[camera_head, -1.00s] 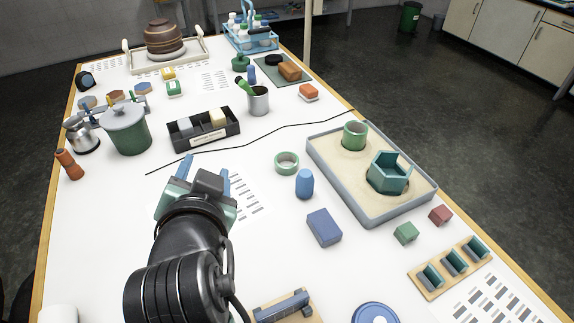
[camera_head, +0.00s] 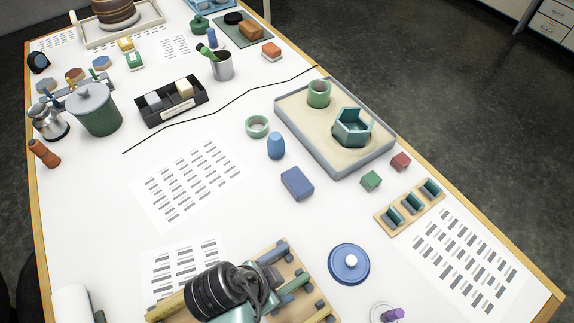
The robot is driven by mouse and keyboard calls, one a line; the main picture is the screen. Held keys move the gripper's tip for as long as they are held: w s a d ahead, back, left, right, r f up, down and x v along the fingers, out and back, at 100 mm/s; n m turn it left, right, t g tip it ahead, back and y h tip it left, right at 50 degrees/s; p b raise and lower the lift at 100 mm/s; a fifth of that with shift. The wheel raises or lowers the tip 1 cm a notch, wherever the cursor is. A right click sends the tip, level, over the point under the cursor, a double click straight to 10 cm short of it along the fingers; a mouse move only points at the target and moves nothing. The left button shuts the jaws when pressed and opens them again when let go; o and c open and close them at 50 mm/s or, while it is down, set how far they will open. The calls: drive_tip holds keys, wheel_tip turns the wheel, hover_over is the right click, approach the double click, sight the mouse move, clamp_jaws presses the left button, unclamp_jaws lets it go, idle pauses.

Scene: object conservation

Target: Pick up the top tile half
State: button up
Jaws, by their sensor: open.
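I cannot tell for certain which thing is the top tile half. A wooden board (camera_head: 259,245) lies at the bottom of the view, with blue-grey, teal and yellowish bars on it, including a blue-grey bar (camera_head: 272,253) and a teal bar (camera_head: 297,284). My gripper (camera_head: 232,315) is low over this board at the bottom edge, seen from above and behind. Its teal body shows in part; its fingertips and whatever lies under them are hidden by my arm or cut off. A wooden rack (camera_head: 386,226) at right holds teal angled pieces (camera_head: 411,203).
A blue lid (camera_head: 349,264) and a purple-topped item (camera_head: 392,315) are right of the board. A blue block (camera_head: 297,183), blue cylinder (camera_head: 276,146) and sand tray (camera_head: 335,176) lie beyond. Printed sheets (camera_head: 190,180) lie flat.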

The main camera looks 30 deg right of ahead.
sight(285, 290)
drive_tip(key=x, duration=0.1)
drive_tip(key=p+x, duration=0.1)
drive_tip(key=x, duration=0.3)
drive_tip(key=shift+s+a+f+p, duration=0.2)
drive_tip(key=shift+s+a+p, duration=0.1)
drive_tip(key=shift+s+p, duration=0.1)
drive_tip(key=shift+w+d+f, duration=0.1)
drive_tip(key=shift+d+f, duration=0.05)
drive_tip(key=shift+f, duration=0.35)
drive_tip(key=shift+f, duration=0.2)
drive_tip(key=shift+c, duration=0.3)
clamp_jaws()
